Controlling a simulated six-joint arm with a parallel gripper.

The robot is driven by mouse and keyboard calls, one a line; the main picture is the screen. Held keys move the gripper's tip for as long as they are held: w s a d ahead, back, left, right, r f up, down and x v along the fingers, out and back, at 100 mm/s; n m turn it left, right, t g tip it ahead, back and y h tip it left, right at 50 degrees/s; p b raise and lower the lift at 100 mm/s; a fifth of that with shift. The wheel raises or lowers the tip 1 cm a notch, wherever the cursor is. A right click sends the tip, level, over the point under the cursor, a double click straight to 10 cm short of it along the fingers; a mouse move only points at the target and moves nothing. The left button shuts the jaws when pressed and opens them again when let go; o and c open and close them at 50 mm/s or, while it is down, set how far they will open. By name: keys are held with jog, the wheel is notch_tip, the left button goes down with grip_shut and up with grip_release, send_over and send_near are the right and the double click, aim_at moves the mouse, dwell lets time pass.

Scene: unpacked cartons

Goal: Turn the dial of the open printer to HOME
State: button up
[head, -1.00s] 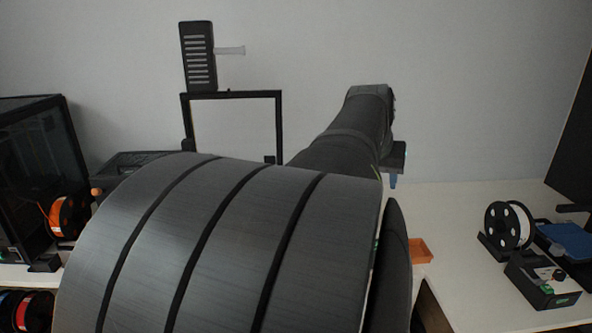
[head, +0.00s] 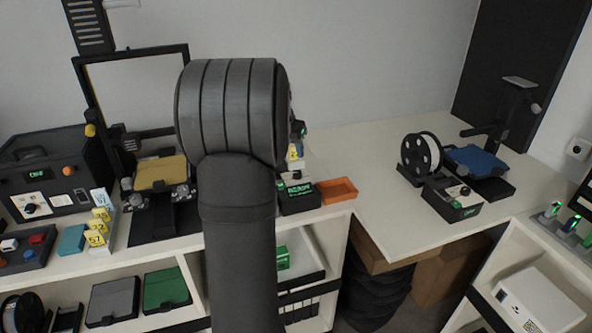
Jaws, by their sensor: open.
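An open-frame printer (head: 186,52) with a gold bed (head: 160,172) stands on the left bench, partly hidden by my arm. A black control box (head: 300,200) with a lit green screen stands to its right, just past my arm. A small knob shows on the box's pale top plate, but its setting is too small to read. My gripper (head: 298,130) is mostly hidden behind my own arm. Only a dark sliver with a bluish bit shows above the box, apart from it as far as I can see. Nothing is seen held.
An orange tray (head: 338,190) lies right of the box. A dark boxy machine (head: 50,175) is at left. The corner bench between is clear.

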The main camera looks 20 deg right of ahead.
aim_at(297, 172)
jog(key=x, duration=1.1)
jog(key=shift+f, duration=0.1)
jog(key=c, duration=1)
